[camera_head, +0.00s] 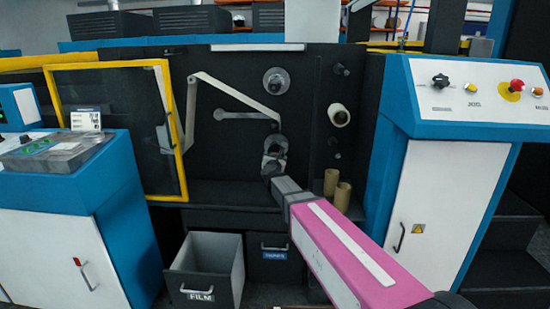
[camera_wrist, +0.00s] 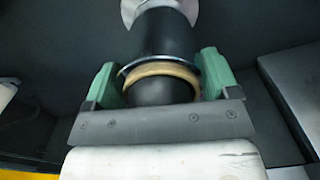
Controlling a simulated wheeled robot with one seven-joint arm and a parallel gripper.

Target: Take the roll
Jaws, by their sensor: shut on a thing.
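In the wrist view, the roll (camera_wrist: 163,72) shows as a tan cardboard ring around a black cylinder, with a thin pale rim behind it. My gripper (camera_wrist: 158,80) has its green finger pads on either side of the roll and is shut on it. In the head view, my gripper (camera_head: 272,167) reaches the lower spindle of the dark machine panel, at the end of the pale web. The roll there is mostly hidden by my gripper. Whether it is still on the spindle is hard to tell.
An open grey drawer marked FILM (camera_head: 205,268) stands below, left of a closed black drawer (camera_head: 272,262). Two cardboard tubes (camera_head: 331,182) stand on the ledge at right. A pale roll (camera_head: 338,115) sits on another spindle. A yellow-framed door (camera_head: 183,160) stands at left.

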